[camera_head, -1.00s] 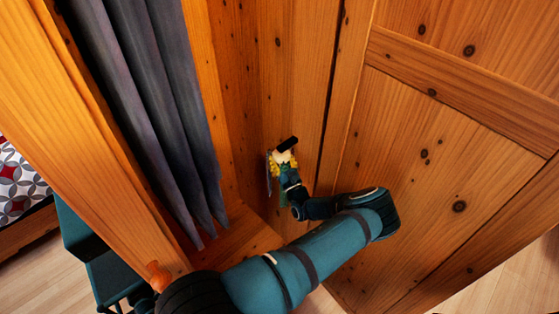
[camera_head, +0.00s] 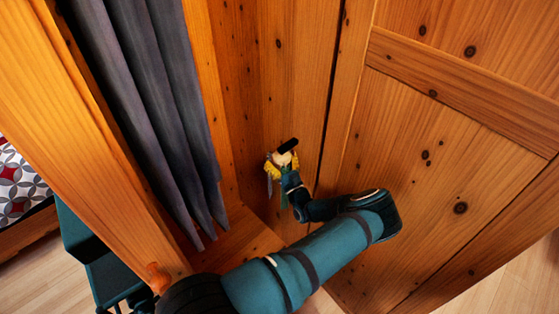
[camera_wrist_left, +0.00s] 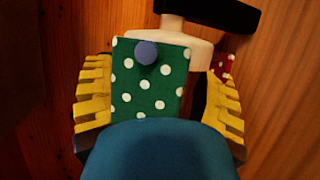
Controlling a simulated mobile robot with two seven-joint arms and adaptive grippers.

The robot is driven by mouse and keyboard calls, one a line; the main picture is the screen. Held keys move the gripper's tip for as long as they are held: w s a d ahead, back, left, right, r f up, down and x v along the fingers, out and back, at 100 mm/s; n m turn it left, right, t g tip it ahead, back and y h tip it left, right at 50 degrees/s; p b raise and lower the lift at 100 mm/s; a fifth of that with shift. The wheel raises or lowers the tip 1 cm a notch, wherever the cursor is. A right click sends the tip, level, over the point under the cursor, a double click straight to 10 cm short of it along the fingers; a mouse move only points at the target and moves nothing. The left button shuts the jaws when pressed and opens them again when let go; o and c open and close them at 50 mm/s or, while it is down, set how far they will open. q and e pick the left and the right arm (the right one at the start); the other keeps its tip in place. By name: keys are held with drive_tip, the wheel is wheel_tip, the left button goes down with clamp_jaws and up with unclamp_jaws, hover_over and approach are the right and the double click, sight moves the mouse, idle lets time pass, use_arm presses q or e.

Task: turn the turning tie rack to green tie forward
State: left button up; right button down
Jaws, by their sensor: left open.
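The turning tie rack (camera_head: 285,146) is small in the head view, a pale hub under a black bar on the wooden wall. In the left wrist view its cream hub (camera_wrist_left: 200,52) and black bar (camera_wrist_left: 225,14) show at the top. A green tie with white dots (camera_wrist_left: 145,90) hangs in front, with a blue-grey round knob (camera_wrist_left: 146,53) near its top. A dark red dotted tie (camera_wrist_left: 222,67) shows at the right behind it. My left gripper (camera_head: 285,168) is open, its yellow fingers on either side of the green tie. My right gripper is out of view.
The rack is inside a wooden wardrobe. Grey curtain-like cloth (camera_head: 160,110) hangs at the left. A panelled wooden door (camera_head: 450,150) stands at the right of my arm. A wooden post (camera_head: 75,110) and a bed (camera_head: 20,185) are at the far left.

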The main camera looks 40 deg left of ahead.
use_arm(q)
drive_tip(key=v, duration=1.2)
drive_tip(key=shift+f, duration=0.1)
